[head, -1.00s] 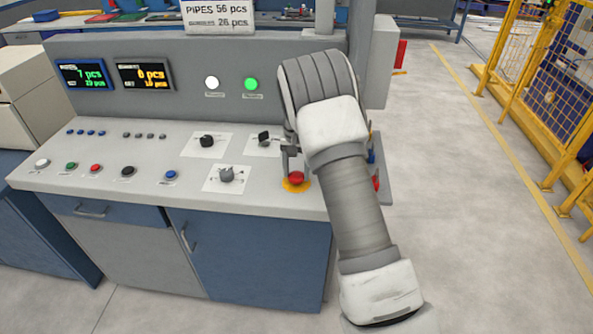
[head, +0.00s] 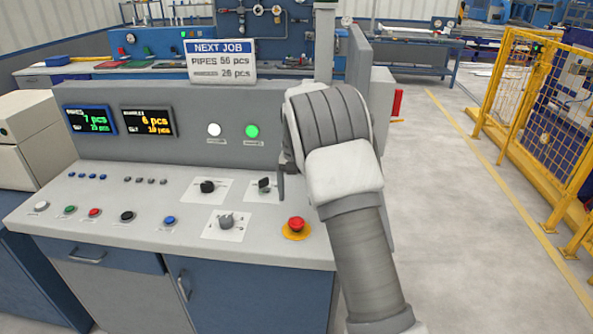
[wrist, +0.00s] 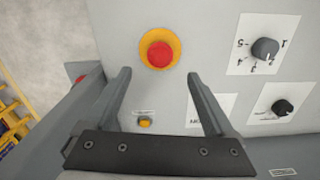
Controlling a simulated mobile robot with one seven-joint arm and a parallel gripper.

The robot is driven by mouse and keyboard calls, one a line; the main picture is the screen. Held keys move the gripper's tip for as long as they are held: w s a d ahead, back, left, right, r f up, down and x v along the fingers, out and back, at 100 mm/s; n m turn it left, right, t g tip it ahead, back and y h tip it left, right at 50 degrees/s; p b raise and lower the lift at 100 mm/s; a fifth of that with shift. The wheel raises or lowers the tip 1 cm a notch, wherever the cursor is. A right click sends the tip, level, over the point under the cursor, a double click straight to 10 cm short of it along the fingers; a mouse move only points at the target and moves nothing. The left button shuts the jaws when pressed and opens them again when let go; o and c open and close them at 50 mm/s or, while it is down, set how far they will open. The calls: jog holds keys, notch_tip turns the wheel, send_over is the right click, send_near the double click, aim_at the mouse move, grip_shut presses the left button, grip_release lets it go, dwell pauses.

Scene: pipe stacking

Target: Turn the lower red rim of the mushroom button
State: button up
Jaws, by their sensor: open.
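The red mushroom button (head: 296,223) stands on a yellow disc (head: 297,234) near the front right of the grey console top. In the wrist view the red cap (wrist: 159,56) and its yellow ring (wrist: 174,38) lie beyond the fingertips, roughly midway between them. My gripper (wrist: 158,75) is open and empty, with a wide gap between its two fingers. In the head view one finger of my gripper (head: 281,185) shows behind and above the button, apart from it; the rest is hidden by my arm.
Rotary knobs (head: 226,222) and a black selector (head: 207,187) sit left of the button. Several push buttons line the console's front. An upright panel with displays (head: 147,121) and a green lamp (head: 252,131) rises behind. A small yellow button (wrist: 145,123) shows between the fingers.

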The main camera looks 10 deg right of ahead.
notch_tip(320, 180, up, 9)
jog(key=shift+f, duration=0.2)
jog(key=s+r+n+t, duration=0.1)
jog(key=s+r+t, duration=0.1)
jog(key=s+r, duration=0.55)
jog(key=s+r+n+t, duration=0.1)
jog(key=s+r, duration=0.4)
jog(key=s, duration=0.5)
jog(key=s+f+n+t, duration=0.1)
jog(key=s+f, duration=0.1)
jog(key=s, duration=0.7)
jog(key=s+f+n+t, duration=0.1)
jog(key=s+f+n, duration=0.1)
jog(key=s, duration=0.8)
jog(key=shift+a+t, duration=0.15)
jog(key=shift+t, duration=0.15)
jog(key=shift+w, duration=0.1)
